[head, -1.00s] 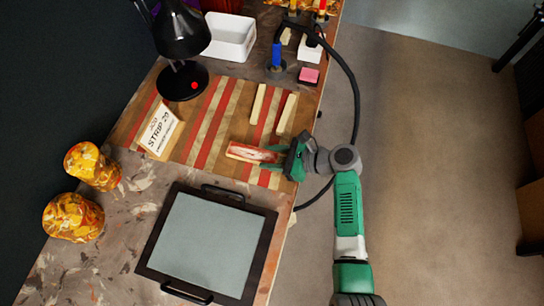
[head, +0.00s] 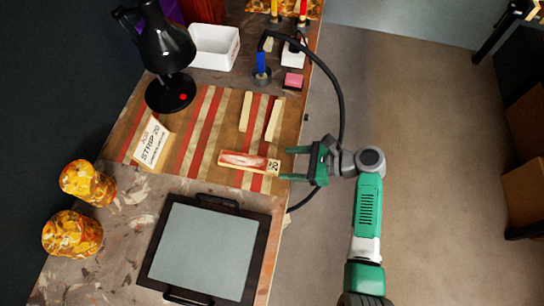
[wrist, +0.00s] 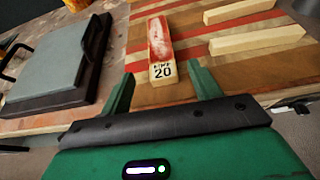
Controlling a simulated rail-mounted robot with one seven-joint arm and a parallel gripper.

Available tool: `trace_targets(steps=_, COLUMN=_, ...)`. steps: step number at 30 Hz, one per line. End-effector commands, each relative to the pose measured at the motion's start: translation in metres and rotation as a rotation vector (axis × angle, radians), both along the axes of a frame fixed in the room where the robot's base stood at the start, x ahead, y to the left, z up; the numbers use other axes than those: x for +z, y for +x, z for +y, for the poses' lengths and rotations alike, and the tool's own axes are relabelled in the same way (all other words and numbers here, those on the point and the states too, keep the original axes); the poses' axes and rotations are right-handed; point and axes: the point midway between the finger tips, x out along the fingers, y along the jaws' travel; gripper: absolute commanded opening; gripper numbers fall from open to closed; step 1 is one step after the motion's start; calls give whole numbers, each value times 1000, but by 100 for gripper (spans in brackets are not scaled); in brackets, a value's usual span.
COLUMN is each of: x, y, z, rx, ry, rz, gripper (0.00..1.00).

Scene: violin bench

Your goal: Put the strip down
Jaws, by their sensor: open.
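The strip (head: 243,161) is a wooden piece with a red-and-white smeared top and a "20" label on its near end. It lies on the striped mat (head: 205,125), and it also shows in the wrist view (wrist: 160,42). My gripper (head: 283,164) is open and empty, just to the right of the strip's labelled end in the head view. In the wrist view my gripper (wrist: 160,84) has its two fingers apart, with the strip's "20" end beyond them and clear of both. A sign (head: 152,144) reading "STRIP 20" stands on the mat's left part.
Two plain wooden strips (head: 246,111) (head: 275,120) lie on the mat behind. A grey panel in a dark frame (head: 202,250) sits in front. A black lamp (head: 170,93), white bin (head: 214,48) and pink block (head: 293,80) stand farther back. A black cable arcs near the bench edge.

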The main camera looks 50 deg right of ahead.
Motion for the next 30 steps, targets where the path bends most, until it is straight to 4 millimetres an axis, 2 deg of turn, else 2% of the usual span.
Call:
trace_targets(steps=3, x=9, y=-16, z=-8, rx=-1, ry=-2, rz=0, gripper=62)
trace_targets(steps=8, x=11, y=-24, z=-11, rx=1, ry=-1, rz=1, gripper=62)
trace_targets(steps=20, x=11, y=-24, z=-11, rx=2, ry=-3, rz=0, gripper=62)
trace_targets(steps=22, x=19, y=-12, z=-9, rx=27, ry=-77, rz=-6, gripper=62)
trace_targets(steps=23, x=27, y=1, z=-8, rx=52, ry=-157, rz=-14, gripper=62)
trace_targets(steps=26, x=84, y=69, z=9, rx=190, ry=-626, rz=-93, gripper=62)
trace_targets(steps=27, x=117, y=100, z=23, rx=251, ry=-863, rz=-147, gripper=62)
trace_targets(steps=29, x=174, y=139, z=49, rx=320, ry=-1208, rz=-243, gripper=62)
trace_targets(steps=30, x=213, y=159, z=70, rx=347, ry=-1420, rz=-310, gripper=62)
